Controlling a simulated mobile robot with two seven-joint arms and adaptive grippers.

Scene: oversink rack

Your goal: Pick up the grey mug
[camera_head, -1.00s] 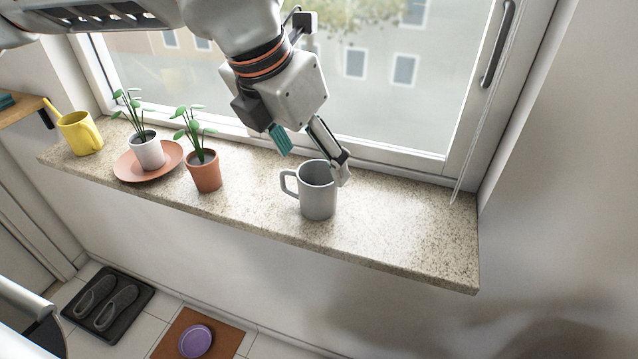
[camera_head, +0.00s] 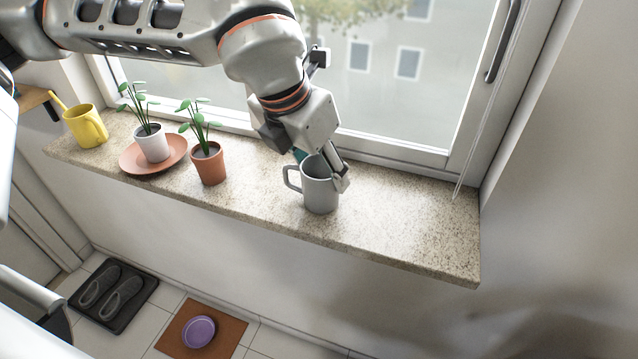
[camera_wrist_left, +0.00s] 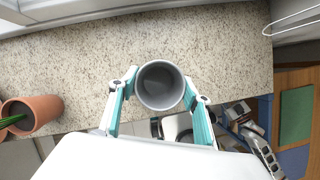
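The grey mug (camera_head: 319,192) stands upright on the speckled window sill (camera_head: 400,225), its handle to the left in the head view. In the left wrist view I look down into the mug (camera_wrist_left: 160,86), which is empty. My left gripper (camera_head: 322,172) is low over the mug. Its teal-padded fingers (camera_wrist_left: 160,92) are spread on either side of the rim, with narrow gaps that seem to remain. In the head view one finger is beside the mug's right side; the other is mostly hidden behind the mug.
Left of the mug stand a plant in a terracotta pot (camera_head: 208,166), a white-potted plant (camera_head: 152,145) on an orange saucer (camera_head: 180,150), and a yellow watering can (camera_head: 85,126). The window (camera_head: 400,80) is close behind. The sill right of the mug is clear.

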